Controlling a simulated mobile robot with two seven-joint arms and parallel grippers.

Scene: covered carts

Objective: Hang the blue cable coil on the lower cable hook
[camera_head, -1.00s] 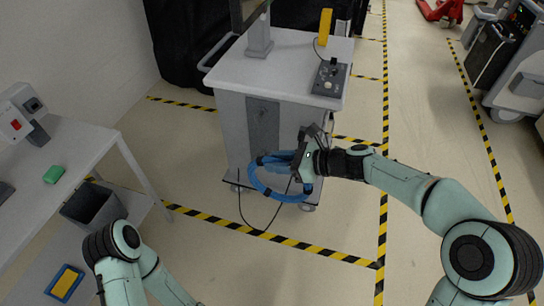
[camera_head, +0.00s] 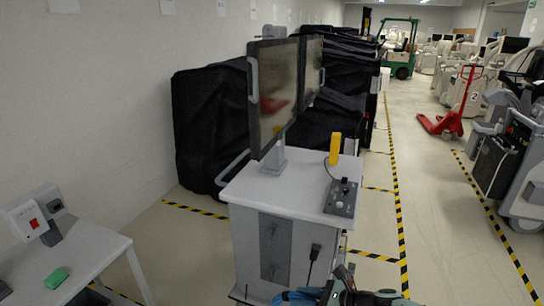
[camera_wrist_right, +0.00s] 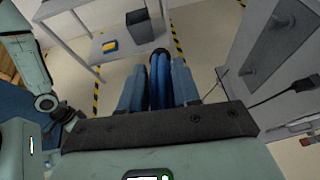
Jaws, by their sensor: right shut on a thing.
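The blue cable coil (camera_head: 298,296) shows only in part at the bottom edge of the head view. My right gripper (camera_head: 337,292) is beside it, mostly cut off. In the right wrist view, my gripper (camera_wrist_right: 158,88) is shut on the coil (camera_wrist_right: 161,70), which lies between its two fingers. The cart's grey panel (camera_head: 268,250) has an upper hook (camera_head: 270,230) and a lower cable hook (camera_head: 271,271). In the wrist view the lower hook (camera_wrist_right: 249,74) is to the right of the coil, apart from it. My left gripper is out of view.
The cart carries a monitor (camera_head: 273,95), a control box (camera_head: 341,197) and a yellow handset (camera_head: 335,148). A black plug (camera_head: 315,251) with a cable is right of the panel. A white table (camera_head: 75,262) stands at left. Black covered carts (camera_head: 210,125) stand behind. Floor right of the cart is open.

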